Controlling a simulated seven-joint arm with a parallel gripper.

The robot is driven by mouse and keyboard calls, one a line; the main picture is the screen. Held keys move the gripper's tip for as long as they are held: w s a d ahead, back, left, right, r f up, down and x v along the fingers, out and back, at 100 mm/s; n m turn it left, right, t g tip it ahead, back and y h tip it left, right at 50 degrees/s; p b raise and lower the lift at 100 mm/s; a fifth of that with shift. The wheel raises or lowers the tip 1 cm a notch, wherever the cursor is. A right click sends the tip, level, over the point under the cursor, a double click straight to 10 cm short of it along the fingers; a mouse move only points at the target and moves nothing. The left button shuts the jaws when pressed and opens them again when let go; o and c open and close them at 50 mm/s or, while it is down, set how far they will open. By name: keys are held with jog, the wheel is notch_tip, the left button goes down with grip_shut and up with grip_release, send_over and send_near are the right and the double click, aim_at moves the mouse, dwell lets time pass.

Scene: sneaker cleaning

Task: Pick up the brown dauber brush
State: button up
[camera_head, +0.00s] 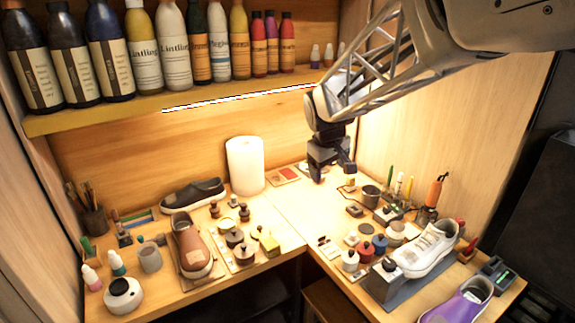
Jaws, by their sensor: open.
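My gripper (333,172) hangs above the back of the worktable (290,205), right of the white paper roll, with its jaws open and nothing visible between them. Several small knob-like pieces stand left of it, in front of the roll. A reddish-brown one (215,208) and a darker one (244,212) are among them, and they may be dauber brushes. They are too small for me to tell for certain which is the brown dauber brush. My gripper is apart from them, to their right.
A white paper roll (245,166) stands at the back. A white sneaker (427,248) rests on a stand at right. A bottle shelf (160,103) overhangs the back left. The table has a front gap.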

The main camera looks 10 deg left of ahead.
jog(key=w+a+f+n, duration=0.2)
jog(key=w+a+f, duration=0.25)
jog(key=a, duration=0.55)
jog(key=n, duration=0.7)
send_near(212, 203)
jog(key=shift+t, duration=0.3)
jog(key=x, duration=0.5)
jog(key=shift+s+d+f, duration=0.1)
jog(key=shift+s+d, duration=0.1)
jog(key=shift+s, duration=0.1)
jog(key=shift+x, duration=1.3)
jog(key=shift+x, duration=2.6)
jog(key=shift+a, duration=0.2)
